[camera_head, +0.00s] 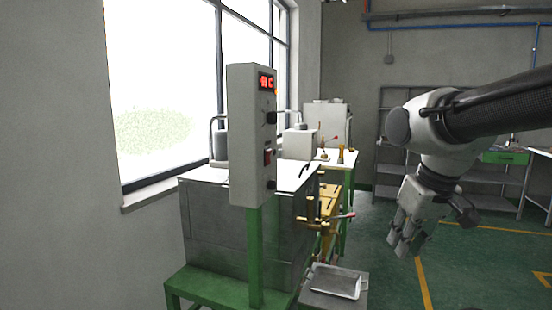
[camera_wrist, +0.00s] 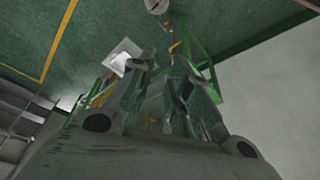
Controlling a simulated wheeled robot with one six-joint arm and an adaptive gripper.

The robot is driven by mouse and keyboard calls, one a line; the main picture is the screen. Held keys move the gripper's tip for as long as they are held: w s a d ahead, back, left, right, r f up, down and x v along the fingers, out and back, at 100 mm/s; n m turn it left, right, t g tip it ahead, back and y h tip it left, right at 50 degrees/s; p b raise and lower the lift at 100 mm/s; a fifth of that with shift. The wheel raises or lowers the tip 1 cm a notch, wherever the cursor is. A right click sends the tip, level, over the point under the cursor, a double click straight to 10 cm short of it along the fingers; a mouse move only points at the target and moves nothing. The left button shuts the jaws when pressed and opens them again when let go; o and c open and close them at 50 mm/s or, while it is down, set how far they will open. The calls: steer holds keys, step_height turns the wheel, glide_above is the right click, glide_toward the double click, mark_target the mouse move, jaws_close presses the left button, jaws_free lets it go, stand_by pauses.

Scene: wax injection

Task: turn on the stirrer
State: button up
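The grey upright control box (camera_head: 240,140) stands on a green post in front of the metal tank (camera_head: 212,225), left of centre in the head view. Its narrow right face carries a red lit display (camera_head: 266,82), a black knob (camera_head: 270,118), a red switch (camera_head: 267,157) and a lower black knob (camera_head: 271,185). No label tells which one is the stirrer's. My gripper (camera_head: 404,243) hangs fingers down, well to the right of the box and touching nothing. In the wrist view its two fingers (camera_wrist: 160,65) are apart with nothing seen between them.
A shallow metal tray (camera_head: 336,283) lies low right of the tank. A green frame (camera_head: 200,284) carries the tank. Shelves (camera_head: 390,155) stand behind. Free floor lies between machine and gripper.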

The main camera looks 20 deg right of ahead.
steer(key=w+m, duration=0.1)
steer(key=w+d+m+g+y, duration=0.1)
steer(key=w, duration=0.1)
steer(key=w+f+m, duration=0.1)
steer(key=m, duration=0.1)
steer(key=shift+w+d+f+y, duration=0.1)
steer(key=shift+w+d+y, duration=0.1)
steer(key=shift+d+y, duration=0.15)
jaws_close()
steer(key=w+a+r+m+t+y, duration=0.15)
steer(key=w+m+y, duration=0.35)
steer(key=w+m, duration=0.55)
steer(key=w+a+r+m+t+y, duration=0.3)
steer(key=w+a+r+m+y, duration=0.1)
steer(key=w+r+m, duration=0.6)
step_height(320, 180, up, 2)
steer(key=shift+a+r+t, duration=0.15)
steer(key=shift+a+t, duration=0.2)
steer(key=shift+a, duration=0.35)
steer(key=shift+a+y, duration=0.1)
steer(key=shift+y, duration=0.15)
glide_toward(268, 162)
steer(key=f+x, duration=0.1)
steer(key=x, duration=0.3)
steer(key=shift+w+a+r, duration=0.3)
steer(key=shift+w+a, duration=0.15)
steer(key=shift+w, duration=0.05)
